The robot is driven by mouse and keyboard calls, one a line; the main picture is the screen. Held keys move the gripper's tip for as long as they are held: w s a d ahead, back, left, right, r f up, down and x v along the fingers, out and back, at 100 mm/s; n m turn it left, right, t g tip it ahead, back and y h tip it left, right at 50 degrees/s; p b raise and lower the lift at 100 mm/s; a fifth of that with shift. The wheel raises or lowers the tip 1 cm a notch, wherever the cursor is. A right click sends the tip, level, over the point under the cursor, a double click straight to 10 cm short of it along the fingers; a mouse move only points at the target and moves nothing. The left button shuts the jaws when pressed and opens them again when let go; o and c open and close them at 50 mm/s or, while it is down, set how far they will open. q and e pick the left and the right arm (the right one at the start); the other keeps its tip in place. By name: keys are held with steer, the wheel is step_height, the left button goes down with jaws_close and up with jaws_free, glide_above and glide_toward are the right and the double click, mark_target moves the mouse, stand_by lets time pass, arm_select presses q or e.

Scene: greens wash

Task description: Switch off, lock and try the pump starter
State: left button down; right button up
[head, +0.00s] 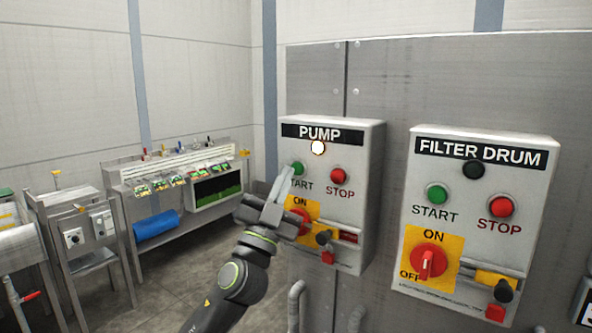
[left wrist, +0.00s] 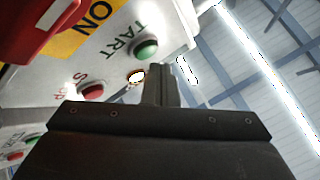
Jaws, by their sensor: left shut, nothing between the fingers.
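The PUMP starter box (head: 360,210) is on the grey cabinet, its lamp (head: 318,148) lit. My left gripper (head: 284,180) is shut and empty, its tips close beside the green START button (head: 297,168); I cannot tell if they touch. The red STOP button (head: 339,176) is to the right. The pump's red rotary handle (head: 302,220) is partly hidden behind my gripper; its setting is unclear. Below are a dark knob (head: 323,237) and a red block (head: 328,257). The left wrist view shows the shut fingers (left wrist: 160,72), START button (left wrist: 146,50) and lit lamp (left wrist: 136,77).
A FILTER DRUM box (head: 530,215) stands to the right, with its lamp (head: 473,169) dark and its own red handle (head: 428,262). Grey pipes (head: 296,300) run below the pump box. A bench with packets (head: 165,183) and a blue roll (head: 153,225) stands back left.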

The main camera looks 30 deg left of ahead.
arm_select(q)
steer(key=shift+s, duration=0.1)
steer(key=shift+s+a, duration=0.2)
steer(key=shift+s, duration=2.25)
